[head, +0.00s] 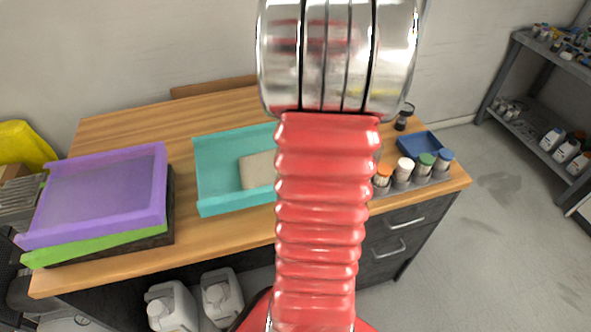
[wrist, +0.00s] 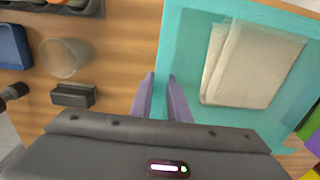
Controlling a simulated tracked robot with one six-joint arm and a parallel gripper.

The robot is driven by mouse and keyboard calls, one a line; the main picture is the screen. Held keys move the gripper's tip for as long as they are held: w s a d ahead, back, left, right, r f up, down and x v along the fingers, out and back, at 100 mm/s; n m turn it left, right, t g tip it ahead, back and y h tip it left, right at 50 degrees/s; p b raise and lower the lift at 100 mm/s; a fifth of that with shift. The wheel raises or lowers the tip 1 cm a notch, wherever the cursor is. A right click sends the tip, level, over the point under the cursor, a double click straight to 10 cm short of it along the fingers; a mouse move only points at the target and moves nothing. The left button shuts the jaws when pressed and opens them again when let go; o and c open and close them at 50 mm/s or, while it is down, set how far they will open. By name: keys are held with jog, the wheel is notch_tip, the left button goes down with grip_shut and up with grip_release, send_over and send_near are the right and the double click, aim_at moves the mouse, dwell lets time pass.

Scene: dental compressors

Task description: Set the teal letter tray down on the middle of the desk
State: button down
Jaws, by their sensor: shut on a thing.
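The teal letter tray (head: 214,168) is over the middle of the wooden desk in the head view, its right part hidden behind my red arm. A folded beige cloth (head: 257,170) lies in it; the cloth also shows in the wrist view (wrist: 252,65). In the wrist view my gripper (wrist: 162,82) is shut on the near left side wall of the teal tray (wrist: 180,50), one purple finger on each side. My gripper is hidden in the head view. I cannot tell whether the tray touches the desk (head: 225,235) or hangs just above it.
A purple tray (head: 105,195) sits on a green tray (head: 95,247) at the desk's left end. A rack of capped bottles (head: 405,172) and a blue tray (head: 422,144) stand at the right end. The wrist view shows a clear cup (wrist: 65,57) and a small dark block (wrist: 73,95).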

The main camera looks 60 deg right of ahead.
jog(key=shift+f, duration=2)
jog(key=shift+f, duration=1.95)
jog(key=c, duration=1.7)
grip_release()
notch_tip(320, 180, up, 12)
jog(key=shift+r, duration=0.1)
